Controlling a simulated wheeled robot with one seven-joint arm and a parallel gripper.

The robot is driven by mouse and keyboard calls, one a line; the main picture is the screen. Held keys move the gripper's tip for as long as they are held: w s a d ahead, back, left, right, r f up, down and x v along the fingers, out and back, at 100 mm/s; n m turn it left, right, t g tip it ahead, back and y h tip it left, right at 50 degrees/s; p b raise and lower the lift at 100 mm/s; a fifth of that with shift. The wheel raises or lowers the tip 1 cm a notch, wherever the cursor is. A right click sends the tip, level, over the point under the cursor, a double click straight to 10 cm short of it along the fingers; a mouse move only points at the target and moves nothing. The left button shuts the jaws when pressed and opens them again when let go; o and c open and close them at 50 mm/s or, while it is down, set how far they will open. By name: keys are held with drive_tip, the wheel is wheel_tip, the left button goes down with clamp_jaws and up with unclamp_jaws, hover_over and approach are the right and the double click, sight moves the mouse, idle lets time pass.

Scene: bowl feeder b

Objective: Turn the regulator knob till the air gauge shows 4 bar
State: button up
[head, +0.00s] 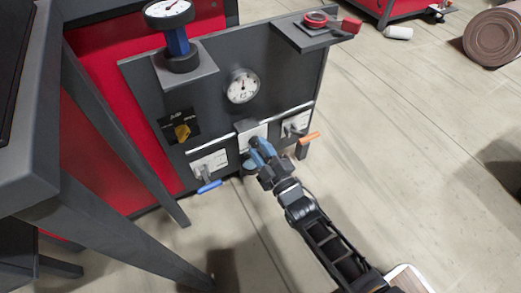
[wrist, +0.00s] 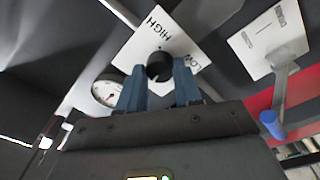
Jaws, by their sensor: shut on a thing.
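My gripper (head: 261,152) is at the front of the dark panel (head: 215,115). In the wrist view its blue fingers (wrist: 160,82) are shut on a black round knob (wrist: 160,66). The knob stands on a white plate marked HIGH and LOW (wrist: 158,38); the gripper partly hides this plate in the head view (head: 250,136). A round white gauge (head: 242,86) is on the panel above it, and a gauge also shows in the wrist view (wrist: 106,90). Another gauge (head: 168,11) tops a blue body with a black base (head: 178,47) on a shelf. I cannot read the needles exactly.
A blue-handled lever (head: 209,186) and an orange-handled lever (head: 307,138) flank my gripper; the blue one is close in the wrist view (wrist: 272,122). A red button (head: 316,18) sits on a shelf.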

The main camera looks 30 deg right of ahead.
idle(0.5)
drive_tip(key=o, duration=1)
drive_tip(key=shift+o, duration=0.2)
drive_tip(key=shift+s, duration=0.1)
drive_tip(key=s+p, duration=0.2)
drive_tip(key=s, duration=0.5)
drive_tip(key=shift+s+f, duration=0.3)
drive_tip(key=shift+s+d, duration=0.1)
